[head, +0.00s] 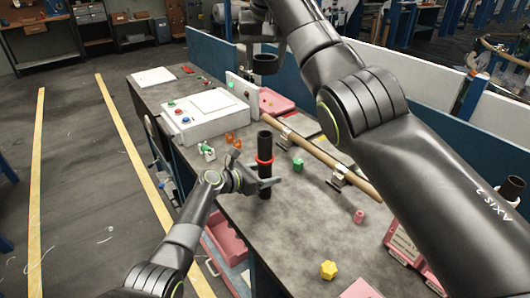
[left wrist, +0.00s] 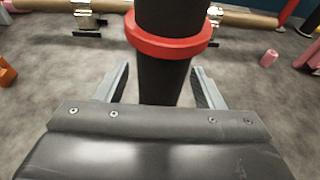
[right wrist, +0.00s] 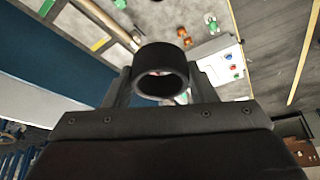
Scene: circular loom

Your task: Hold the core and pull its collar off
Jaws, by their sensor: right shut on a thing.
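The core (head: 265,178) is a black tube standing upright on the grey bench, with a red ring (head: 264,159) around it; in the left wrist view the core (left wrist: 164,80) and red ring (left wrist: 168,42) fill the middle. My left gripper (head: 268,185) is open, its fingers on either side of the core below the red ring, with gaps showing. My right gripper (right wrist: 160,85) is shut on a short black collar (right wrist: 160,68), held in the air apart from the core. The collar also shows in the head view (head: 265,64). Its hollow bore is visible.
A white control box (head: 203,115) with buttons stands behind left of the core. A wooden roller (head: 340,168) on brackets runs behind right. Small green (head: 298,164), pink (head: 358,216) and yellow (head: 328,269) pieces lie around. The bench right of the core is mostly clear.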

